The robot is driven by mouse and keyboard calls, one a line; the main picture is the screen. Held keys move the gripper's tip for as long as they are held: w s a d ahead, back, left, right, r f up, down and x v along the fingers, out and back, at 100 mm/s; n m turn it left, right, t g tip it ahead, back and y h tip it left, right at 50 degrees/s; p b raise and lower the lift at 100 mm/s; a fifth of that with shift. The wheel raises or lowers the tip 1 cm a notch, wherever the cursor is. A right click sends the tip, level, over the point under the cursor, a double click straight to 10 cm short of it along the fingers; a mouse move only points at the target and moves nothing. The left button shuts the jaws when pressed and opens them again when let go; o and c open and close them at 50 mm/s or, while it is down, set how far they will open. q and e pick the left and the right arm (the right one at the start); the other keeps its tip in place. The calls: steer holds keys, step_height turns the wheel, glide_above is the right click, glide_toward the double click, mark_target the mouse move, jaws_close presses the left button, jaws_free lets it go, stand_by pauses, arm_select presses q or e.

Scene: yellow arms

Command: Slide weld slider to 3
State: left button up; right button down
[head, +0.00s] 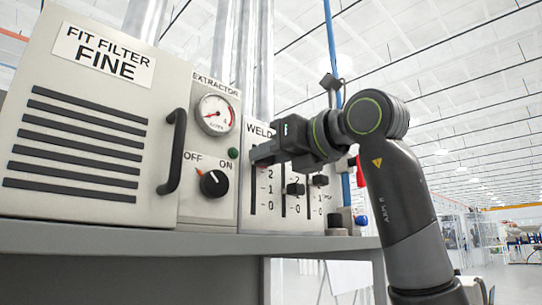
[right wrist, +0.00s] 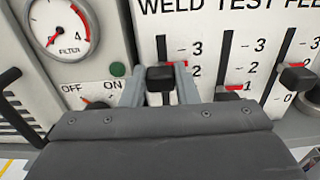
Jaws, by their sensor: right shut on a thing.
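The weld slider's black knob (right wrist: 160,78) sits in the leftmost slot of the white slider panel. In the right wrist view its red pointer is at or just above the 2 mark, below the 3 mark. My right gripper (right wrist: 160,84) has one grey finger on each side of the knob and is shut on it. In the head view, my right gripper (head: 262,154) covers the upper part of the weld slot (head: 254,195), so the knob is hidden there. My left gripper is in neither view.
The test slider knob (right wrist: 228,92) and the feed slider knob (right wrist: 297,75) stand to the right. Left of the panel are the extractor gauge (head: 215,113), a green light (head: 233,153) and an OFF/ON dial (head: 213,183). A grey ledge (head: 190,243) runs below.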

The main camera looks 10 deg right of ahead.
step_height(320, 180, up, 2)
steer(key=shift+s+d+r+p, duration=0.1)
steer(key=shift+r+p, duration=0.1)
steer(key=shift+p, duration=0.35)
steer(key=c, duration=1.5)
jaws_free()
steer(key=shift+c, duration=0.2)
steer(key=o, duration=0.4)
steer(key=shift+f, duration=0.1)
